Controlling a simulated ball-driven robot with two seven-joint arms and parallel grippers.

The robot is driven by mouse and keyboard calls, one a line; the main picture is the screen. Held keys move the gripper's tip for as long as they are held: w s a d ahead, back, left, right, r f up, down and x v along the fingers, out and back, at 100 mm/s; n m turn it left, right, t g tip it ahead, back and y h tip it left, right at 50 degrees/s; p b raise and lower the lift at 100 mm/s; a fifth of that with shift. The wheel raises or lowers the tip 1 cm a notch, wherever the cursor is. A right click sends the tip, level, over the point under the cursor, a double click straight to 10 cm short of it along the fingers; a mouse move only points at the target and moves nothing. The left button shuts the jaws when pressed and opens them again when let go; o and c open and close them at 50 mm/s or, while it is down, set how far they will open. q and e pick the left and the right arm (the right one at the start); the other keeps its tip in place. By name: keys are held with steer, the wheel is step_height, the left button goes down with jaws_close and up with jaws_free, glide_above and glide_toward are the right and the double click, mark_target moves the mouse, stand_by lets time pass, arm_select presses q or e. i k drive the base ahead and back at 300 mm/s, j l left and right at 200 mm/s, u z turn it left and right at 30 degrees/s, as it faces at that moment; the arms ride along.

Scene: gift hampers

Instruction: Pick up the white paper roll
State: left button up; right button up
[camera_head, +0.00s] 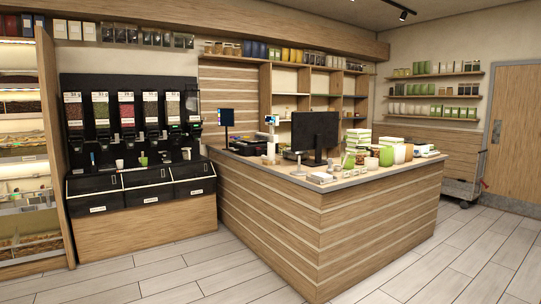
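I cannot single out the white paper roll for sure from this distance. Small pale items stand on the wooden counter (325,222), among them an upright whitish shape (271,149) left of the black monitor and a white stand-like item (298,166) in front of it. A flat white item (321,177) lies near the counter's front corner. Any of these is too small to identify as a roll. Neither of my grippers is in view.
Dark dispensers (126,112) stand at the left above black bins. The black monitor (315,132), green-and-white boxes (358,138) and jars crowd the counter. A trolley (464,188) stands by the wooden door (515,130). The tiled floor (205,278) in front is clear.

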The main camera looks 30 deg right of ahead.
mark_target(270, 147)
steer(key=i+l+z, duration=0.55)
steer(key=i, duration=0.15)
steer(key=i+l+z, duration=0.3)
steer(key=i, duration=0.35)
steer(key=i+z, duration=0.35)
steer(key=i, duration=0.3)
steer(key=i+u, duration=0.3)
steer(key=i, duration=0.45)
steer(key=i+l+u, duration=0.15)
steer(key=i+u, duration=0.2)
steer(key=i, duration=0.45)
steer(key=i+j, duration=0.1)
steer(key=i, duration=0.9)
